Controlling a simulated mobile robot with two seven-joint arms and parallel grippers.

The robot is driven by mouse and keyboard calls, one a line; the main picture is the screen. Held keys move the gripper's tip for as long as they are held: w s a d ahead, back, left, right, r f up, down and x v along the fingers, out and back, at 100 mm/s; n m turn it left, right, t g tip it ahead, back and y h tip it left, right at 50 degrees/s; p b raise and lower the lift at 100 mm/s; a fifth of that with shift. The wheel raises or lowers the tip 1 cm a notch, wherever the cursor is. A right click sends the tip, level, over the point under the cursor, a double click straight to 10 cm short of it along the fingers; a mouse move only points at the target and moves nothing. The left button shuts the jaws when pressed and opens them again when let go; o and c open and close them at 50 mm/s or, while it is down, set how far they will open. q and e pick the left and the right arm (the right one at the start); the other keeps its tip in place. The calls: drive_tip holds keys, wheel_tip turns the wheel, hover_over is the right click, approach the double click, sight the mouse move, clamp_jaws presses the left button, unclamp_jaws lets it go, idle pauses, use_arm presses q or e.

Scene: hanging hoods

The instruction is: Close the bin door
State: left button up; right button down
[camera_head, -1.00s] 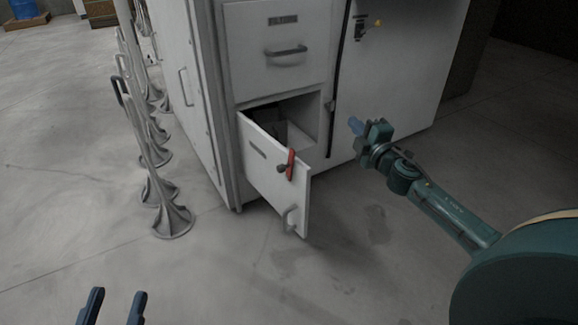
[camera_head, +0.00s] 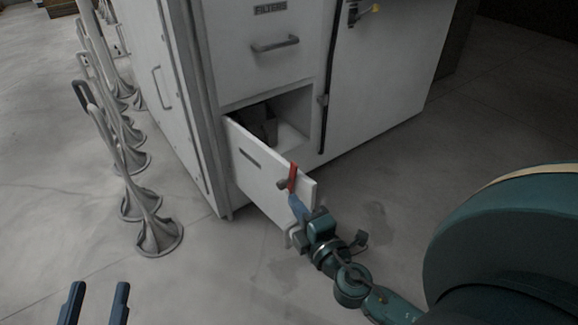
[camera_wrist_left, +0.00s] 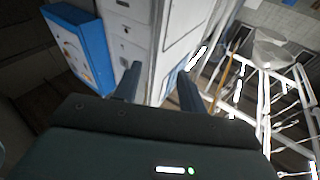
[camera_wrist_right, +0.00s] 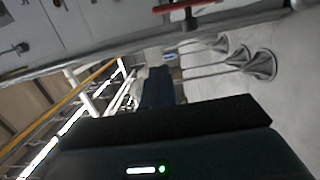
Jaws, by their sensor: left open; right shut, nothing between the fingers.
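The bin door (camera_head: 258,180) is a white panel low on the white cabinet. It stands swung out at an angle, hinged at its left side, with a dark opening (camera_head: 283,113) behind it. A red-handled latch (camera_head: 292,178) is on its face and shows in the right wrist view (camera_wrist_right: 182,6). My right gripper (camera_head: 297,207) is shut and empty, in front of the door's outer end just below the red latch; I cannot tell whether it touches. It partly hides the door's handle. My left gripper (camera_head: 95,300) is open and empty at the bottom left, far from the door.
A drawer-like panel with a handle (camera_head: 275,44) is above the opening. A tall closed door (camera_head: 385,75) is to its right. Several grey hoods on stands (camera_head: 158,235) line the cabinet's left side. The floor in front (camera_head: 220,280) is clear.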

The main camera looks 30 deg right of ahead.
sight(294, 172)
drive_tip(key=shift+w+d, duration=0.8)
drive_tip(key=shift+w, duration=0.75)
drive_tip(key=shift+w+d, duration=0.75)
drive_tip(key=shift+w, duration=0.75)
drive_tip(key=shift+w+d, duration=0.8)
drive_tip(key=shift+w, duration=0.75)
drive_tip(key=shift+d, duration=0.15)
